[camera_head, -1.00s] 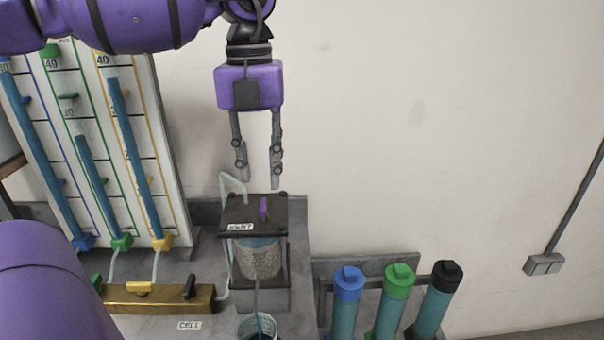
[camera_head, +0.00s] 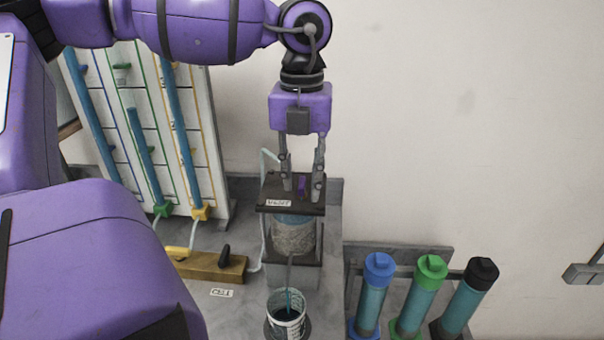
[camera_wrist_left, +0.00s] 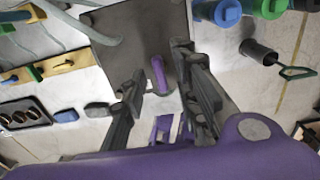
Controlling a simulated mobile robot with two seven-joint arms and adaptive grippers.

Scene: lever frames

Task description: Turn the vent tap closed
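The vent tap (camera_head: 301,184) is a small purple handle on the dark top plate (camera_head: 275,190) of the cell, beside a white VENT label (camera_head: 278,203). In the left wrist view the purple handle (camera_wrist_left: 158,75) lies between my left gripper's two fingers. My left gripper (camera_head: 302,188) points straight down over the plate, its fingertips at the height of the tap. It is open, with one finger on each side of the handle; gaps seem to show, and I cannot tell whether either finger touches. My right gripper is not in view.
Blue, green and black capped tubes (camera_head: 422,290) stand in a rack to the right. A brass manifold (camera_head: 210,266) with levers is at the left, below a board (camera_head: 205,130) of blue columns. A cup (camera_head: 287,312) stands in front of the cell. A thin pipe (camera_head: 264,165) rises behind the plate.

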